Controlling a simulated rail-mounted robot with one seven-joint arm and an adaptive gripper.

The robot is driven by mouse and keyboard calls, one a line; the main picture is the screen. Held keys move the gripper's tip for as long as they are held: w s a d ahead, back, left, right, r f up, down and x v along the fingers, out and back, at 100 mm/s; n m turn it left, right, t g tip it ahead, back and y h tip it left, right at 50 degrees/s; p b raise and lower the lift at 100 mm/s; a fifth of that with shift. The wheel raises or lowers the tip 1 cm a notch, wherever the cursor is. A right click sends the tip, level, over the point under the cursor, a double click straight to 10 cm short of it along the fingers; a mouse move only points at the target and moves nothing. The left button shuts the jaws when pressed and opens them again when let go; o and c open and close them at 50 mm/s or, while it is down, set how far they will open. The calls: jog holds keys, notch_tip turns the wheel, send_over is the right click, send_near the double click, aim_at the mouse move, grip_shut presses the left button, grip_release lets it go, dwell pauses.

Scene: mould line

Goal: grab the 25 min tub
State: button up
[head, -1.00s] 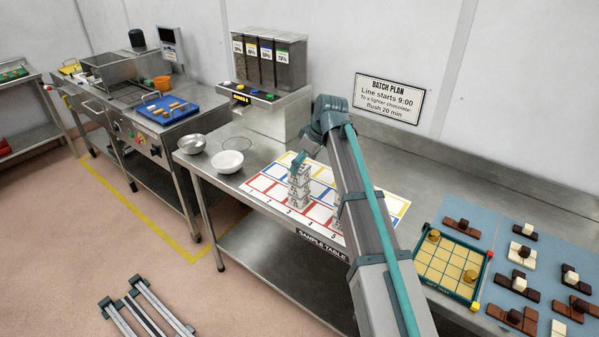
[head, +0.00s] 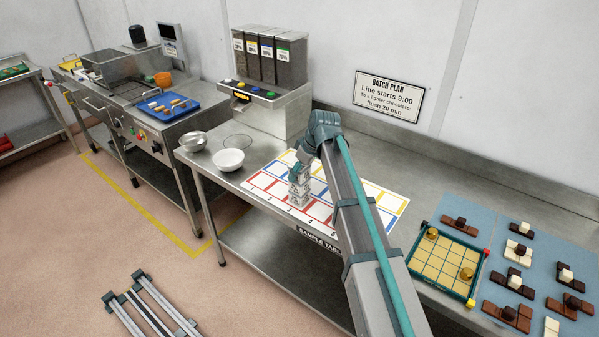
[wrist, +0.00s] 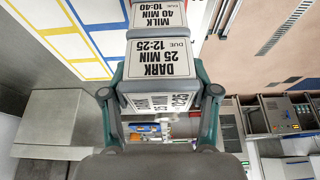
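The 25 min tub (wrist: 160,62) is a pale block with a white label reading DARK 25 MIN, due 12:25. It is at the top of a small stack on the sample table. My gripper (wrist: 160,82) has one teal finger on each side of this tub, close against its sides. I cannot tell whether the fingers touch or grip it. A tub labelled MILK 40 MIN (wrist: 157,16) is directly under it. In the head view the stack (head: 299,190) stands on the marked mat, with my gripper (head: 297,172) at its top.
The mat (head: 376,192) has coloured squares and lies on the steel sample table (head: 450,180). White and metal bowls (head: 229,160) stand left of the mat. A game board (head: 441,262) and chocolate pieces lie to the right. The chocolate dispenser (head: 268,100) stands behind.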

jog(key=c, duration=0.6)
jog(key=shift+r, duration=0.2)
jog(key=shift+r, duration=0.2)
jog(key=shift+w+r+b, duration=0.1)
jog(key=shift+r+b, duration=0.35)
jog(key=shift+r, duration=0.45)
jog(key=shift+s+d+r, duration=1.05)
jog(key=shift+s+r, duration=1.05)
jog(key=shift+r, duration=0.8)
jog(key=shift+s+d+r, duration=1)
jog(key=shift+s+r, duration=1.15)
jog(key=shift+r, duration=0.8)
jog(key=shift+s+d+r, duration=1.05)
jog(key=shift+s+r, duration=1.05)
jog(key=shift+r, duration=0.8)
